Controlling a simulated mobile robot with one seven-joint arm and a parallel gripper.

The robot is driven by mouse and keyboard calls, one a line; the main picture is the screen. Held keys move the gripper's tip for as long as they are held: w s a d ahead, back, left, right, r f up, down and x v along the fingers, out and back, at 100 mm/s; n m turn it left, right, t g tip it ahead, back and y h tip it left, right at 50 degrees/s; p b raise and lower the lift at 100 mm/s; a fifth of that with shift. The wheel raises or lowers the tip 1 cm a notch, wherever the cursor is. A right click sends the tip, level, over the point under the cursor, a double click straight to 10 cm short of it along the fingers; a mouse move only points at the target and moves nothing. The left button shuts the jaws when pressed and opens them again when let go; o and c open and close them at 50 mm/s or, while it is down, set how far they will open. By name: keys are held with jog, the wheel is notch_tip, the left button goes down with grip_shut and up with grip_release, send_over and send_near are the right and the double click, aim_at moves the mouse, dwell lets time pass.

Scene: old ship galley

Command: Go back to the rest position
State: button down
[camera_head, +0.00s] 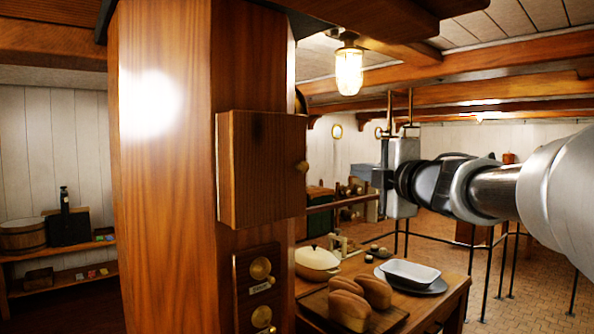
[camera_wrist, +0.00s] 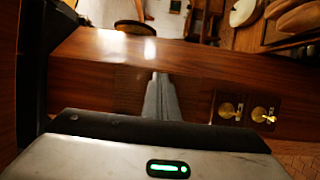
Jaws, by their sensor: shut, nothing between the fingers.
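My arm reaches in from the right in the head view. My gripper (camera_head: 380,178) is at its left end, to the right of the wooden post and apart from the wall cabinet. In the wrist view my gripper (camera_wrist: 162,82) shows its fingers together and empty, in front of the polished wood of the post. The small wooden cabinet (camera_head: 258,170) on the post has its door closed, with a round knob on its right side.
The thick wooden post (camera_head: 165,220) fills the left middle. Brass switches (camera_head: 262,268) sit below the cabinet. A table behind holds bread loaves (camera_head: 350,310), a lidded cream pot (camera_head: 317,262) and a white dish (camera_head: 409,272). A lit lamp (camera_head: 349,70) hangs above.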

jog(key=s+d+f+m+g+h, duration=0.45)
jog(key=s+f+m+h, duration=0.35)
jog(key=s+f+m, duration=0.65)
jog(key=s+a+f+m+g+y, duration=0.1)
jog(key=s+a+f+m+g, duration=0.2)
jog(key=s+f, duration=0.5)
jog(key=s+a+f+m+g+y, duration=0.2)
jog(key=s+a+f+m+g, duration=0.1)
jog(key=s+f, duration=0.5)
jog(key=a+g, duration=0.1)
jog(key=a, duration=0.1)
jog(key=shift+s+a, duration=0.3)
jog(key=shift+m, duration=0.25)
